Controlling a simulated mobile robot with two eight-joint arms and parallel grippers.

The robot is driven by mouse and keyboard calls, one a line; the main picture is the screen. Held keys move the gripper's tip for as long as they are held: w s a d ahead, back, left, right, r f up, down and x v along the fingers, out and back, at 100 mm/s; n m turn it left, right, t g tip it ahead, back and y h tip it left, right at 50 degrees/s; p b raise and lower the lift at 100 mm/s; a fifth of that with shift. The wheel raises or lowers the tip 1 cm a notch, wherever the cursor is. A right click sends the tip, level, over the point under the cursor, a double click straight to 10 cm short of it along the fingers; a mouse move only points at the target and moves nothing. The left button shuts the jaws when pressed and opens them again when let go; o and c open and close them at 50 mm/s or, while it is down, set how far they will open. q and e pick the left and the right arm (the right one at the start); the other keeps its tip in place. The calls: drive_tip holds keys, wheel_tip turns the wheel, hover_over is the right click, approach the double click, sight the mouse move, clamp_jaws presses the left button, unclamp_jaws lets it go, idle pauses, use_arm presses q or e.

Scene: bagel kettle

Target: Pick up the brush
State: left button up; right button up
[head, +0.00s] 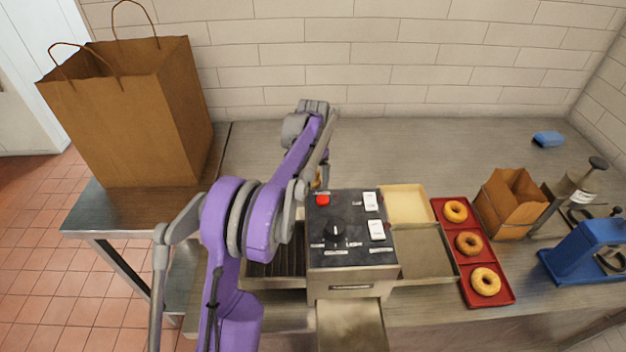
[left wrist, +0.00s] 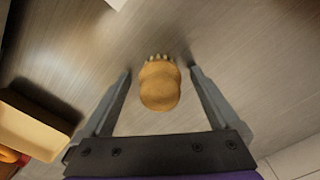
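The brush (left wrist: 160,88) shows in the left wrist view as a rounded tan wooden body with pale bristle tips at its far end. My left gripper (left wrist: 160,71) is open, with one finger on each side of the brush and a gap on both sides. In the head view a small brown part of the brush (head: 317,180) shows behind the machine, mostly hidden by my left arm. Whether the fingers are level with the brush or above it, I cannot tell. My right gripper is not in view.
A machine with a black control panel (head: 345,257) stands just in front of the brush. A cream tray (head: 405,204) and a red tray (head: 479,265) with bagels lie to the right. A large paper bag (head: 150,110) stands at left. The counter's back is mostly clear.

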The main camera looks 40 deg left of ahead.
sight(313, 171)
use_arm(q)
drive_tip(key=c, duration=1.4)
wheel_tip(313, 171, up, 10)
drive_tip(key=shift+r, duration=0.1)
